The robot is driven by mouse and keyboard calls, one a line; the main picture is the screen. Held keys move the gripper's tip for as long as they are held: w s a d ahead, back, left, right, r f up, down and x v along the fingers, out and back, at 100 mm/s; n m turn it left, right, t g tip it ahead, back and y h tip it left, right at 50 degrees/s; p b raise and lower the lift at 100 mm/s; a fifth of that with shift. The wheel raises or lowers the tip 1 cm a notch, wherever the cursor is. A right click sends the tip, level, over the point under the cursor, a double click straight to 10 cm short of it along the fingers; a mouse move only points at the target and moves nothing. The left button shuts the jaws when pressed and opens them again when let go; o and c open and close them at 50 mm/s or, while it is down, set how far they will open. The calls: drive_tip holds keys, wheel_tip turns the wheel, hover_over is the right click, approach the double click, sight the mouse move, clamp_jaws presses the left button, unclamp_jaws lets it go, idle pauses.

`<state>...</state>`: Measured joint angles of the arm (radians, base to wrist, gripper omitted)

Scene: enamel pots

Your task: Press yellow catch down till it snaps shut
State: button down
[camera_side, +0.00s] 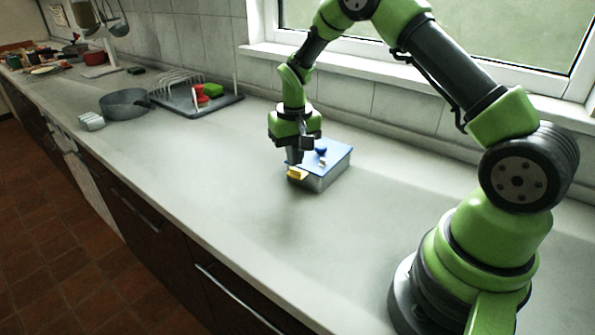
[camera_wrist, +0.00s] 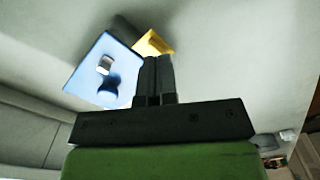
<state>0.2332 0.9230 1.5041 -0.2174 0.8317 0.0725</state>
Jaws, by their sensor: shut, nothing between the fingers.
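The yellow catch (camera_side: 297,174) sticks out from the near left edge of a box with a blue lid (camera_side: 333,155) and grey sides. It also shows in the wrist view (camera_wrist: 153,43), just beyond my fingertips. My gripper (camera_side: 294,162) points down at the catch, its two fingers shut together and empty. In the wrist view the gripper (camera_wrist: 157,62) partly covers the catch and the lid (camera_wrist: 95,65). A blue knob (camera_side: 321,150) and a small pale piece (camera_wrist: 106,64) are on the lid. I cannot tell whether the fingertips touch the catch.
The counter (camera_side: 230,200) is clear around the box. A grey pan (camera_side: 125,103) and a dish rack (camera_side: 185,90) with red and green items stand to the far left. The tiled wall and window sill run behind the box.

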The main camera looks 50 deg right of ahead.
sight(295, 170)
drive_tip(key=shift+f, duration=1.85)
drive_tip(key=shift+r, duration=0.15)
drive_tip(key=shift+r, duration=3.4)
